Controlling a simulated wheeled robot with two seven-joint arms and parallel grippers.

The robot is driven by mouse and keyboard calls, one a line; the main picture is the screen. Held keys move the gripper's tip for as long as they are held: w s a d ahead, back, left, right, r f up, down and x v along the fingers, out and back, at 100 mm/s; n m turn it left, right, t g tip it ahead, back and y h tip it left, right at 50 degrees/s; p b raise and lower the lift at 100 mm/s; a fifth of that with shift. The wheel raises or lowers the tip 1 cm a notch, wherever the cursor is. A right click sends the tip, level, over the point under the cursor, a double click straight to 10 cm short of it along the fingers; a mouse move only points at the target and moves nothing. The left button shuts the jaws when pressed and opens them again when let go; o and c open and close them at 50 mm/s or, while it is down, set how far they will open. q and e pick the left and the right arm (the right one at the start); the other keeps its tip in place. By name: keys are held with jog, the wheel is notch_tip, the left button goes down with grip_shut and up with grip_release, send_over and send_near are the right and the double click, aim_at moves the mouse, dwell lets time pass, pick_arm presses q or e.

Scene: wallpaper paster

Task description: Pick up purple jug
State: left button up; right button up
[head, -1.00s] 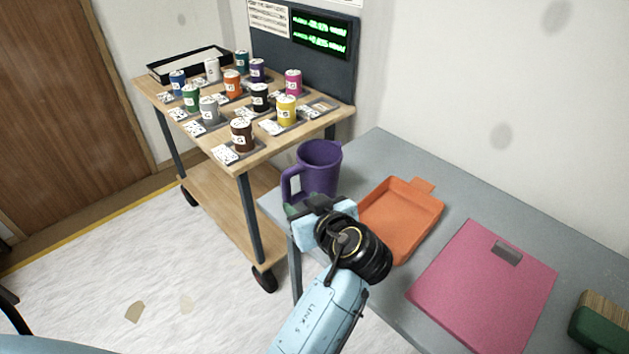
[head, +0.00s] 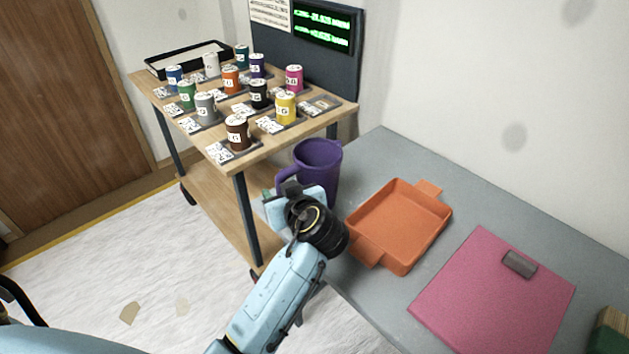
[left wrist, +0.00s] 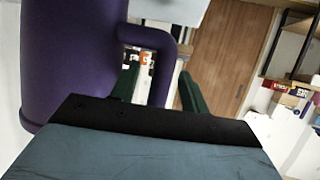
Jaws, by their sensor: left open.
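The purple jug (head: 320,165) stands upright on the grey table, near its left corner. Its handle (head: 284,171) points left, and my left gripper (head: 279,190) partly hides its lower part. In the left wrist view the jug's body (left wrist: 70,50) fills the left side. The handle (left wrist: 160,72) shows between the two green fingers of my open left gripper (left wrist: 158,80). One finger appears in the gap between handle and body, the other outside the handle. I cannot tell whether either finger touches it. My right gripper is not in view.
An orange tray (head: 400,225) lies right of the jug, close to my left arm. A pink board (head: 490,295) and a green brush-like thing (head: 608,335) lie further right. A wooden cart (head: 255,155) with several coloured cans stands behind left. The table's back (head: 400,155) is clear.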

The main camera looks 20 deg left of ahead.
pick_arm(q)
grip_shut()
jog(key=shift+r, duration=0.15)
dwell(0.4)
